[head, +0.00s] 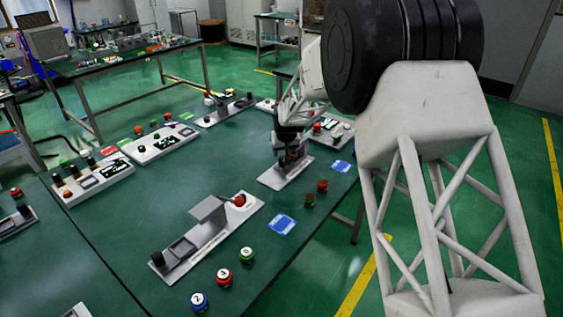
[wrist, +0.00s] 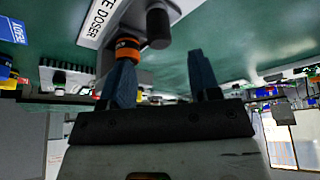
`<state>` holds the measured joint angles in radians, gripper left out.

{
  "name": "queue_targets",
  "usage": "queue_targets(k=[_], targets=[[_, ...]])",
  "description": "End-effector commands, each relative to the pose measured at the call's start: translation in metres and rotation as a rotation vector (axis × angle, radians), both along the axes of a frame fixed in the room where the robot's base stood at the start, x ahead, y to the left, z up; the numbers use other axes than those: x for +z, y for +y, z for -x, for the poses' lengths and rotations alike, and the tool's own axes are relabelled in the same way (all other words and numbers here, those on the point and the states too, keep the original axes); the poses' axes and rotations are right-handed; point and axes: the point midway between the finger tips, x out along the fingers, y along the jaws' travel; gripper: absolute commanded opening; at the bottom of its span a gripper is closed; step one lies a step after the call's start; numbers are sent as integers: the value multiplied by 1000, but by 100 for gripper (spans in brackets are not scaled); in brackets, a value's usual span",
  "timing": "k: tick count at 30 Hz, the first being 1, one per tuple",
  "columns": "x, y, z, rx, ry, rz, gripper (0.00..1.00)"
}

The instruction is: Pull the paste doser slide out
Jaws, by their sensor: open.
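The paste doser (head: 277,179) is a light grey base plate near the table's right edge in the head view. Its white label (wrist: 103,20), reading "E DOSER", shows at the top of the wrist view. A dark cylindrical knob (wrist: 159,27) on a grey part and an orange-and-black round piece (wrist: 127,48) are beside the label. My gripper (head: 291,153) is over the doser; in the wrist view its two blue fingers (wrist: 163,75) are apart with nothing visibly held. The left finger overlaps the orange piece; I cannot tell if they touch. My gripper hides much of the doser, and the slide is not clearly distinguishable.
Another grey station (head: 208,238) with a raised plate stands in front on the green table. Numbered balls (head: 223,278), a blue card (head: 282,224) and red and green buttons (head: 322,187) lie near the right edge. Control panels (head: 160,143) stand further back. Bare table lies between the stations.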

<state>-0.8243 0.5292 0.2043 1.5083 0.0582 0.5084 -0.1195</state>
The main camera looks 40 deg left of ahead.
Motion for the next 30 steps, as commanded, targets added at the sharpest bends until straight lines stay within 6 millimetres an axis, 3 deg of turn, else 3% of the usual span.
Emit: queue_targets(k=[14, 30], targets=[[-10, 3, -3, -1, 1, 1, 57], [-59, 19, -15, 0, 0, 0, 57]])
